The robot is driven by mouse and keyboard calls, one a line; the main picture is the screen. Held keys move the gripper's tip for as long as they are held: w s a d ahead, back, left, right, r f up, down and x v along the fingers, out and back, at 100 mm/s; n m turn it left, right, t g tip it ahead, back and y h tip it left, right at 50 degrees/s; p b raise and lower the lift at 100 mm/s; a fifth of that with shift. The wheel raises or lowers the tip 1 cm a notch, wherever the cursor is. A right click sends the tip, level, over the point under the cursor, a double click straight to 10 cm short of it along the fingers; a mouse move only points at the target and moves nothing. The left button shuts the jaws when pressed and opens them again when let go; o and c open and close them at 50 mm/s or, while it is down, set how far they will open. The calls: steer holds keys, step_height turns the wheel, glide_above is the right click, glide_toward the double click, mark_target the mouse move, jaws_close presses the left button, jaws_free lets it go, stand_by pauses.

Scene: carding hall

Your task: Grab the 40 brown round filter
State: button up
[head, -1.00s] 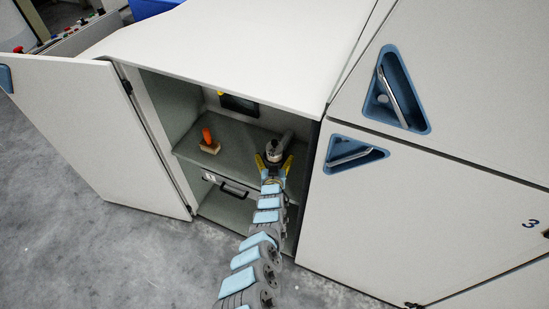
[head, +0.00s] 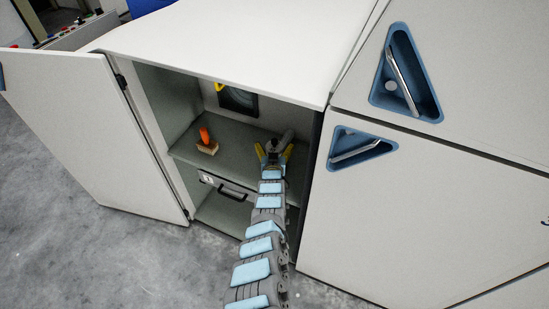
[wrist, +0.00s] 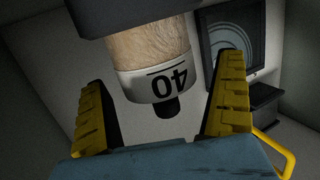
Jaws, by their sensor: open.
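The brown round filter (wrist: 150,52) shows in the wrist view, with a pale brown body, a white band marked 40 that reads upside down, and a black tip. A dark part covers its top end. My gripper (wrist: 168,80) is open, with one yellow-black finger on each side of the filter's lower end and visible gaps between. In the head view my gripper (head: 273,150) is inside the open cabinet, above the shelf at the right. A dark grey piece shows there between and behind the fingers; I cannot tell the filter's brown body in that view.
The cabinet shelf (head: 235,137) holds an orange-handled brush (head: 207,143) left of my gripper. A dark framed panel (head: 238,99) is on the back wall. The cabinet door (head: 90,130) stands open at the left. Closed panels with recessed blue handles (head: 358,146) stand at the right.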

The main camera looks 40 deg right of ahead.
steer(key=shift+w, duration=0.1)
steer(key=c, duration=1.4)
steer(key=shift+d, duration=0.1)
steer(key=shift+r, duration=0.15)
